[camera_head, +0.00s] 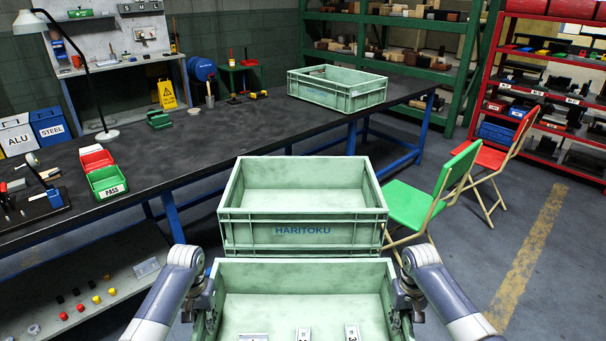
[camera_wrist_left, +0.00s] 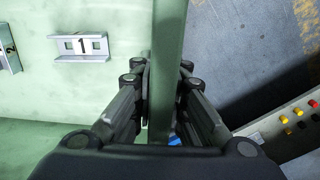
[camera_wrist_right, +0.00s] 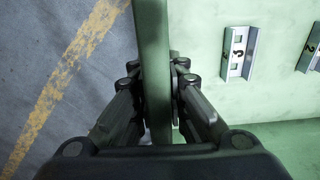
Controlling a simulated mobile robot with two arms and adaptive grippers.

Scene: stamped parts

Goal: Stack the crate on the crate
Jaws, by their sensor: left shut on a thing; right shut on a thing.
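The near light-green crate (camera_head: 305,272) is at the bottom of the head view, with several small metal parts on its floor. My left gripper (camera_head: 205,308) is shut on its left wall, which also shows in the left wrist view (camera_wrist_left: 167,40). My right gripper (camera_head: 404,303) is shut on its right wall, seen in the right wrist view (camera_wrist_right: 152,40). A second light-green crate (camera_head: 303,241), marked HARITOKU, is just beyond it and looks empty. What bears it is hidden. A third green crate (camera_head: 328,96) is on the far end of the dark workbench.
The dark workbench (camera_head: 237,130) runs along the left and back. A green chair (camera_head: 432,200) and a red chair (camera_head: 497,155) stand to the right. Red and green bins (camera_head: 106,181) sit on the bench. Open floor (camera_head: 545,285) lies at the right.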

